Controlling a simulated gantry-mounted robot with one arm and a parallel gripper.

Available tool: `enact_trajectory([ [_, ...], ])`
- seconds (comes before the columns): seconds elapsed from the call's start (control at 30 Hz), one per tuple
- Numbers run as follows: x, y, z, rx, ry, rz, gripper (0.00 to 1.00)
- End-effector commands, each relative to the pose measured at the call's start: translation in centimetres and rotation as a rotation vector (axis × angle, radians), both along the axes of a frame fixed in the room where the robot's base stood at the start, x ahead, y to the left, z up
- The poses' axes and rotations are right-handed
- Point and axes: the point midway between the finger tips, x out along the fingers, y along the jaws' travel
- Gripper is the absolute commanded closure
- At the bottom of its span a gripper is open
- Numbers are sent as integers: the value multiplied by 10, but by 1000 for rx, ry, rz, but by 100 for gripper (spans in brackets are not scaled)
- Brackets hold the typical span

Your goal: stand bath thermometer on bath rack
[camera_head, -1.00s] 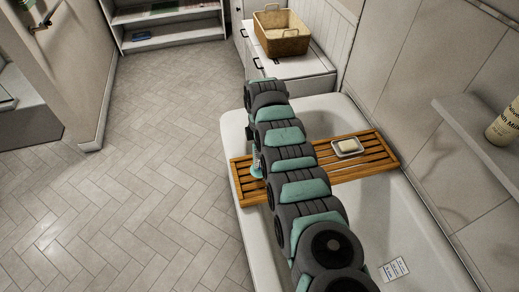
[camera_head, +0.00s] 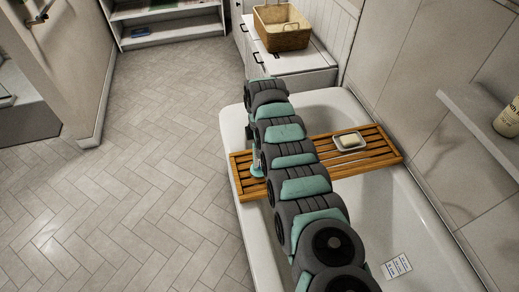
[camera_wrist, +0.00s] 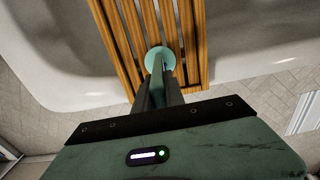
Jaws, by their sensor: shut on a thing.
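The bath thermometer (camera_head: 257,166) is a slim piece with a round teal base. It is upright over the left end of the wooden bath rack (camera_head: 372,163), partly hidden by my arm. In the wrist view, my gripper (camera_wrist: 160,88) is shut on the thermometer's stem, and the teal disc base (camera_wrist: 156,59) is over the slats of the rack (camera_wrist: 117,45). I cannot tell whether the base touches the slats. In the head view my gripper is mostly hidden behind my arm.
A soap dish with a bar of soap (camera_head: 350,142) sits on the rack's right part. The rack lies across the white bathtub (camera_head: 233,125). A wicker basket (camera_head: 282,38) stands on a cabinet behind. A wall shelf (camera_head: 480,118) with a bottle (camera_head: 508,120) is at right.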

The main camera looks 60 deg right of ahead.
Motion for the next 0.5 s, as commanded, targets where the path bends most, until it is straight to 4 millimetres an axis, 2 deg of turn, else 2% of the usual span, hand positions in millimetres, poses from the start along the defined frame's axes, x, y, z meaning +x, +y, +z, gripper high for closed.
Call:
enact_trajectory([
  [0.37, 0, 0, -8, 0, 0, 0, 100],
  [0.4, 0, 0, -7, -1, -1, 0, 82],
  [0.5, 0, 0, -7, 0, 0, 0, 74],
])
